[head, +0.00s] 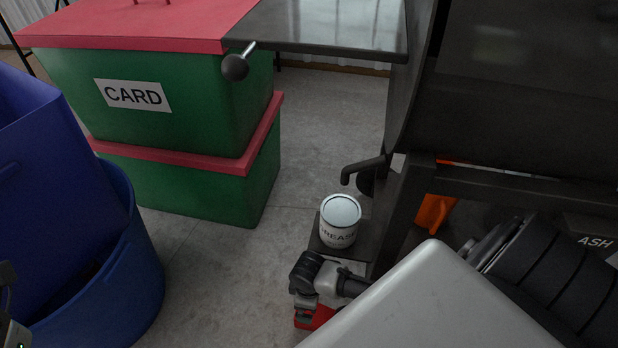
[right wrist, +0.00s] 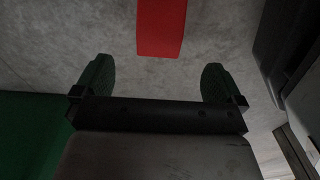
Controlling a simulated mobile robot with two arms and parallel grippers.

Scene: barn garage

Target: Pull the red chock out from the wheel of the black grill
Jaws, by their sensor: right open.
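The black grill (head: 530,100) fills the right of the head view. The red chock (head: 314,319) shows low in the middle, partly covered by dark jointed parts above it. In the right wrist view the red chock (right wrist: 161,28) is at the top centre, on or just above the grey floor. My right gripper (right wrist: 158,68) is open and empty, its two dark fingers apart. The chock lies beyond the fingertips, roughly in line with the gap between them, not touching them. I cannot make out the wheel clearly.
A grease tin (head: 340,222) stands on the grill's low dark shelf (head: 332,250). Green boxes with red lids, the upper one labelled CARD (head: 190,100), stand at left. A blue bin (head: 110,285) is at lower left. Grey floor (head: 310,140) is clear between boxes and grill.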

